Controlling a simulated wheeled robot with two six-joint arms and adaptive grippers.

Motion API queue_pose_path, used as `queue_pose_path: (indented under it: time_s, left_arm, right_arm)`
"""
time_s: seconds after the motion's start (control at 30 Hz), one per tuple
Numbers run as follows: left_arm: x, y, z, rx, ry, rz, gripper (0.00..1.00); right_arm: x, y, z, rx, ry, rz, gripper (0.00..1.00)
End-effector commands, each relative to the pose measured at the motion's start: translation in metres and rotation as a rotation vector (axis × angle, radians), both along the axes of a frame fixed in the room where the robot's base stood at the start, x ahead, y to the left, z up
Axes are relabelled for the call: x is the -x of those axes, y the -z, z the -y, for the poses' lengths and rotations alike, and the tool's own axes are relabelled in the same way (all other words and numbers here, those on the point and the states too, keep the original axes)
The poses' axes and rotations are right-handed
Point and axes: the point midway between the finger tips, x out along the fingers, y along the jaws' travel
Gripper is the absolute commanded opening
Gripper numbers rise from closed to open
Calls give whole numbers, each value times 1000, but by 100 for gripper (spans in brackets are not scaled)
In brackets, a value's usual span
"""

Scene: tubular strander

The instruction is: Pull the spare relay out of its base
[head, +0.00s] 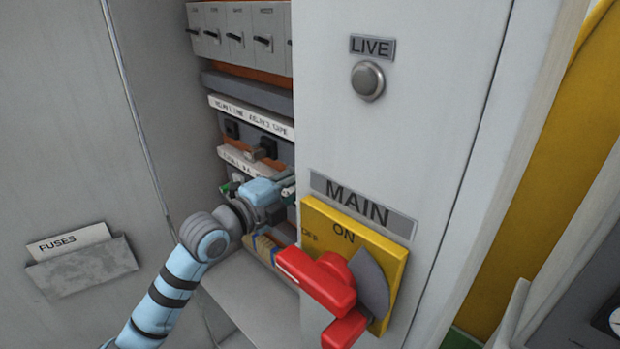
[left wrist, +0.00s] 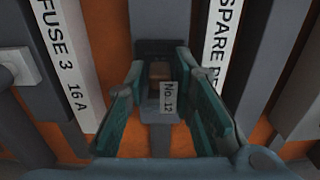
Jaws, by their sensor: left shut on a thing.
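My left gripper (left wrist: 160,85) is shut around a small dark block with a brownish window, which I take for the spare relay (left wrist: 159,70). A white tag reading No 12 (left wrist: 167,97) shows between the teal fingers. A strip beginning SPARE R (left wrist: 222,50) lies just right of it. The block's far end sits at a dark part (left wrist: 163,46) on the panel; whether it is seated there I cannot tell. In the head view my left gripper (head: 284,190) reaches into the cabinet, its fingertips partly hidden by the front panel. My right gripper is not in view.
A FUSE 3 16 A strip (left wrist: 62,55) is at the left. Beside the opening, the front panel (head: 420,140) carries a red MAIN handle (head: 318,279) on a yellow plate, close to my gripper. Breakers (head: 237,36) are above. A FUSES pocket (head: 82,268) is on the left.

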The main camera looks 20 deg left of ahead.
Motion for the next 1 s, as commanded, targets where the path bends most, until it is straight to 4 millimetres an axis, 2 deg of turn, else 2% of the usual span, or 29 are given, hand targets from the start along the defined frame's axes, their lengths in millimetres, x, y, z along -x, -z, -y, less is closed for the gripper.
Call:
queue_pose_path:
  time_s: [1.0]
  left_arm:
    - [35, 0, -14, -2, -7, -2, 0]
  right_arm:
    - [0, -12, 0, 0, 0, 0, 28]
